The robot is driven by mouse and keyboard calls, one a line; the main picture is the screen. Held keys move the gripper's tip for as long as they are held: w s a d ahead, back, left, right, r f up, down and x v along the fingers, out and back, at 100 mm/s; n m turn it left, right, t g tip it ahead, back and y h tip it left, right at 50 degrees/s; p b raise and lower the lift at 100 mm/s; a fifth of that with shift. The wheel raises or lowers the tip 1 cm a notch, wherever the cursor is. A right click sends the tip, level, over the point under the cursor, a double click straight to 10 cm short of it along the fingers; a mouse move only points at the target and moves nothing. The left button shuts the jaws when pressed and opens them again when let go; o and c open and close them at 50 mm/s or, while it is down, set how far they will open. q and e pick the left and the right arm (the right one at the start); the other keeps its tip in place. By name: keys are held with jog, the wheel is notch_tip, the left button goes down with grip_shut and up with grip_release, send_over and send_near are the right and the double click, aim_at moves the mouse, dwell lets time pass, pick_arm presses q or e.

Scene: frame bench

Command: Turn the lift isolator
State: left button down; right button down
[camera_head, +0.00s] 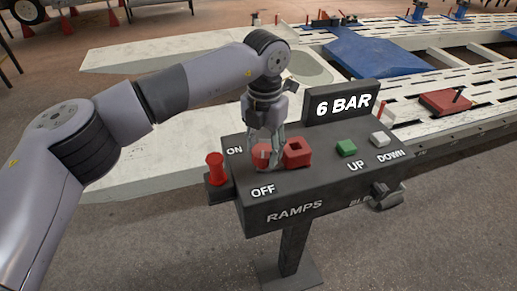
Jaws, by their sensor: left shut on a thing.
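The lift isolator is a red knob (261,158) on the sloping top of a dark control box (330,190), between the labels ON and OFF. My left gripper (270,160) reaches down on it from above, with its fingers shut on the knob. The fingers hide much of the knob, so I cannot tell which label it points to. My right gripper is not in view.
A green button (346,147) and a white button (380,139) lie further right. A "6 BAR" sign (342,102) rises behind. A red post (215,170) stands at the box's left side.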

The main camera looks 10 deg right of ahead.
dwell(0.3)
pick_arm(q)
jog(key=c, duration=0.9)
grip_release()
